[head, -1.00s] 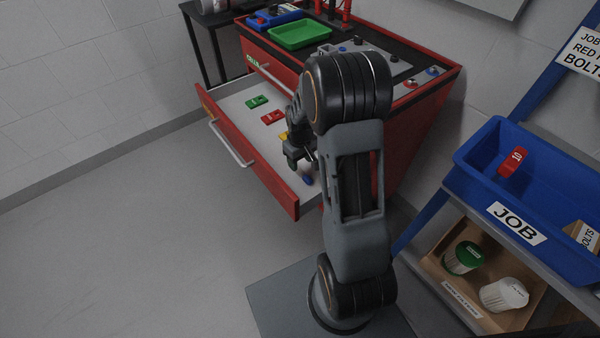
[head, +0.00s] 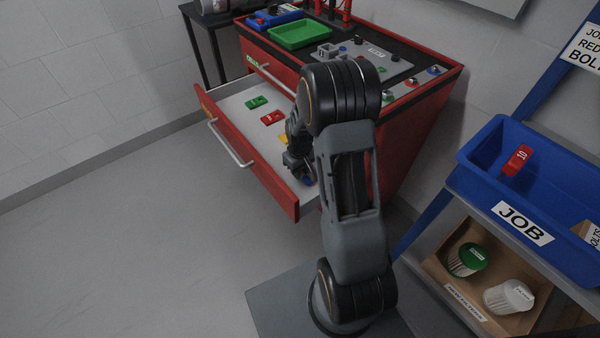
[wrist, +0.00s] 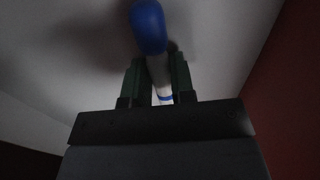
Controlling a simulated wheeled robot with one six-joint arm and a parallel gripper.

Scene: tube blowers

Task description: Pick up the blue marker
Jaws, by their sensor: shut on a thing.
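The blue marker (wrist: 148,28) has a blue cap and a white body with a blue band. In the wrist view my gripper (wrist: 160,75) has a finger on each side of the white body, and it is shut on it. The marker lies at or just above the pale drawer floor; I cannot tell if it still touches. In the head view my gripper (head: 297,165) is down in the open drawer (head: 238,100), near its front right corner. There a small bit of the blue marker (head: 308,181) shows, and the rest is hidden by my gripper.
The drawer also holds a green piece (head: 256,102), a red piece (head: 272,118) and a yellow piece (head: 284,139). The red drawer front (head: 245,165) stands close by my gripper. A blue JOB bin (head: 470,155) is on the rack at right. The floor at left is clear.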

